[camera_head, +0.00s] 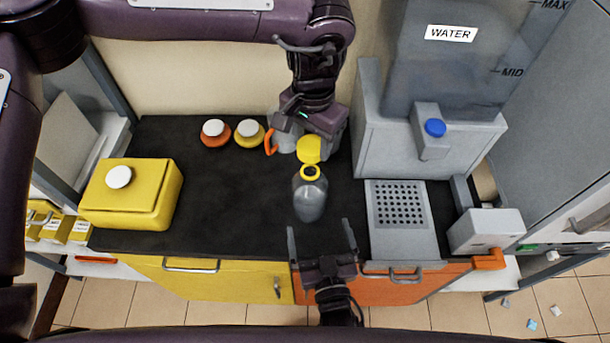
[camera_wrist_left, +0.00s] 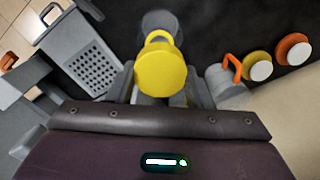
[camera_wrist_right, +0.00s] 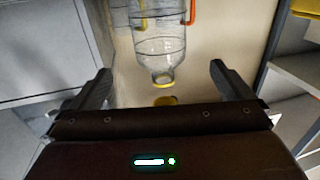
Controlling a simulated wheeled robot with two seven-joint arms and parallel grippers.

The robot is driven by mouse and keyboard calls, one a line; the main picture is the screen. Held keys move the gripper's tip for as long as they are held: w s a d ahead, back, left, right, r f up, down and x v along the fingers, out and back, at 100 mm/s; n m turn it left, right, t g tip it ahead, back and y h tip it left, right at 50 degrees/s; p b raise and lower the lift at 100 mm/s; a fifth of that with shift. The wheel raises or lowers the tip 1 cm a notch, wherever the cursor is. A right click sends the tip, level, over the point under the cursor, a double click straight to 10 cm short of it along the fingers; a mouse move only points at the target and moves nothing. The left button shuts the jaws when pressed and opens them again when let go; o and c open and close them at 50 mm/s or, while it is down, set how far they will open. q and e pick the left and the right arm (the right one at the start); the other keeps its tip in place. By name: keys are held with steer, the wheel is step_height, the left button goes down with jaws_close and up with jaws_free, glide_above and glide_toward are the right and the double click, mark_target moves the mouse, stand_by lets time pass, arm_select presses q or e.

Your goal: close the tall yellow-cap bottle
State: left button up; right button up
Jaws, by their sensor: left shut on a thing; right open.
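The tall bottle (camera_head: 310,199) is clear grey with a yellow neck ring, and stands upright on the black worktop. Its mouth is uncovered. The yellow cap (camera_head: 308,149) is just behind the neck, tilted with its round face showing; I cannot tell whether it touches the ring. My left gripper (camera_head: 308,135) is shut on the cap, which sits between its fingers in the left wrist view (camera_wrist_left: 160,72). My right gripper (camera_head: 322,238) is open and empty in front of the bottle. The right wrist view shows the bottle (camera_wrist_right: 158,45) inverted, beyond the open fingers.
A clear vessel with an orange handle (camera_head: 270,141) is partly hidden behind my left gripper. Orange (camera_head: 215,140) and yellow (camera_head: 249,141) white-topped containers stand left of it. A yellow canister (camera_head: 150,205) is far left. The water dispenser and perforated tray (camera_head: 402,240) are right. The worktop left of the bottle is clear.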

mark_target(310, 188)
arm_select(q)
steer(key=shift+w, duration=0.3)
steer(key=shift+s+d+r, duration=0.1)
steer(key=shift+s+r, duration=0.15)
steer(key=shift+s, duration=0.35)
steer(key=shift+w+f, duration=0.1)
steer(key=shift+w, duration=0.15)
arm_select(e)
steer(key=w, duration=0.4)
steer(key=w+a, duration=0.1)
steer(key=w, duration=0.2)
steer(key=w+a, duration=0.1)
steer(key=w, duration=0.3)
steer(key=shift+w+a, duration=0.15)
steer(key=shift+w, duration=0.2)
steer(key=shift+r, duration=0.1)
steer(key=shift+c, duration=0.4)
steer(key=c, duration=1.3)
arm_select(q)
steer(key=shift+s+f, duration=0.1)
steer(key=shift+f, duration=2.4)
steer(key=shift+f, duration=0.9)
